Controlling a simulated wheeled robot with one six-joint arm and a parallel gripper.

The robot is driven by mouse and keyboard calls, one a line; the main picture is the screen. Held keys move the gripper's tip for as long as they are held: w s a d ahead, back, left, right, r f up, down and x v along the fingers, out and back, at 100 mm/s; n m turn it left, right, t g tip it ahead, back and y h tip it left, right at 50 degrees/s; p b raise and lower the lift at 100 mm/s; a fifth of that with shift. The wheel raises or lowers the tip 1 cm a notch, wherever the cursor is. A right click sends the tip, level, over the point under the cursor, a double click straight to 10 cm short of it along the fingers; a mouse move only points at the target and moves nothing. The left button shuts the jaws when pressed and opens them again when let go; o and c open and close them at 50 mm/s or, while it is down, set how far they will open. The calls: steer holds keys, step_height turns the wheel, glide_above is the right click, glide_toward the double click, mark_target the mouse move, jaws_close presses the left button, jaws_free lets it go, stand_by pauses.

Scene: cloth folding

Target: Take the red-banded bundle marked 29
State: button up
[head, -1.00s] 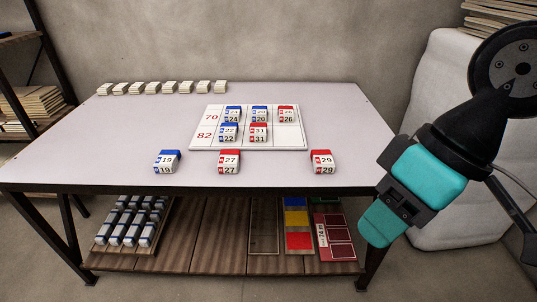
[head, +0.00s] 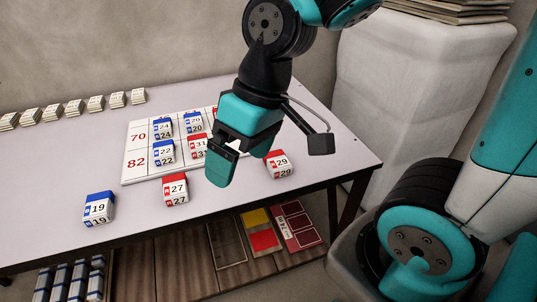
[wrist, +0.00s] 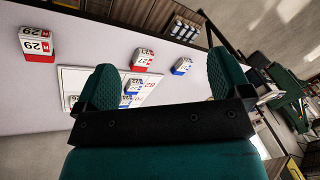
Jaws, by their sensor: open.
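The red-banded bundle marked 29 (head: 279,164) stands on the table near its front right edge. It also shows at the upper left of the wrist view (wrist: 36,43), outside the space between the fingers. My gripper (head: 226,165) is above the table, to the left of bundle 29 in the head view, and touches nothing that I can see. Its two fingers are spread apart in the wrist view (wrist: 160,88), with nothing between them. My gripper and arm hide part of the white board in the head view.
A red-banded bundle 27 (head: 175,189) and a blue-banded bundle 19 (head: 98,208) stand along the front. The white board (head: 134,170) marked 70 and 82 holds several bundles. Pale stacks (head: 74,108) line the back. Bare table (head: 330,155) lies right of bundle 29.

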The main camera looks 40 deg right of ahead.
steer(key=w+d+f+m+h+p, duration=0.1)
steer(key=w+d+m+p, duration=0.3)
steer(key=w+d, duration=0.4)
steer(key=m+h+p, duration=0.3)
steer(key=m+p, duration=0.1)
glide_toward(277, 159)
steer(key=shift+t, duration=0.4)
steer(key=f, duration=0.4)
steer(key=shift+s+f, duration=0.25)
steer(key=shift+f, duration=0.15)
steer(key=shift+w+d+f+p, duration=0.1)
steer(key=shift+w+f+p, duration=0.1)
steer(key=shift+f, duration=0.75)
steer(key=shift+w+f+p, duration=0.2)
steer(key=shift+f+p, duration=0.05)
steer(key=shift+f, duration=0.65)
steer(key=shift+w+d+f+p, duration=0.1)
steer(key=shift+w+f+p, duration=0.1)
steer(key=shift+f, duration=0.75)
steer(key=c, duration=1)
